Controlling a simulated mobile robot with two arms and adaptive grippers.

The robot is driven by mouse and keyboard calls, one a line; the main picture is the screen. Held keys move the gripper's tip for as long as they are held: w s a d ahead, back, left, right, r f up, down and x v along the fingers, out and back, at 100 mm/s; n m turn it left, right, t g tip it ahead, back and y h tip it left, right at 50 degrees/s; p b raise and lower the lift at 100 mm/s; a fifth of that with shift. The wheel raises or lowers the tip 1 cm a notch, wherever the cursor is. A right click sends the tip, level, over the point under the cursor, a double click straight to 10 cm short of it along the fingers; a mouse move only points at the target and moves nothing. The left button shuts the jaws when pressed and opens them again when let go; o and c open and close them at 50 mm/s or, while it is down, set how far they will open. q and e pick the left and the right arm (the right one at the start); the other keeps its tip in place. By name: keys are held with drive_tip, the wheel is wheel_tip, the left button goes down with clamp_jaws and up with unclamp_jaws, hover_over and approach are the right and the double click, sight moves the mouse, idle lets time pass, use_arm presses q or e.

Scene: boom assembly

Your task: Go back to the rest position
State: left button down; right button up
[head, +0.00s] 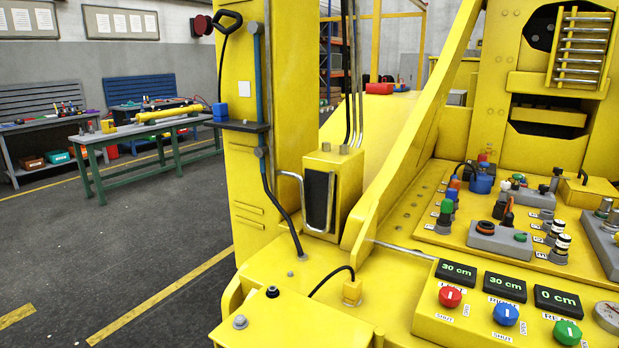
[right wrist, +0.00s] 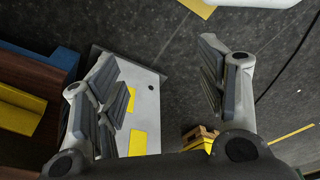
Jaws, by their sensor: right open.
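My right gripper (right wrist: 165,100) shows in the right wrist view with its two fingers spread wide apart and nothing between them. It hangs above the dark floor (right wrist: 165,40). No gripper and no arm of mine shows in the head view. My left gripper is not seen in either view. The head view faces a yellow machine (head: 282,300) with a control panel carrying a red knob (head: 450,297), a blue knob (head: 506,314) and a green knob (head: 567,332). Three displays above them read 30 cm, 30 cm and 0 cm.
A yellow column with a blue-and-black lever (head: 257,75) stands mid-view. Left of it the grey floor (head: 130,245) is open, with green-legged workbenches (head: 140,132) behind. In the wrist view, a pale plate with yellow patches (right wrist: 150,95) and a small wooden crate (right wrist: 200,137) lie below the gripper.

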drive_tip(key=s+d+f+g, duration=0.1)
drive_tip(key=s+d+f, duration=0.1)
drive_tip(key=s+f, duration=0.9)
drive_tip(key=s, duration=0.3)
drive_tip(key=shift+d, duration=0.3)
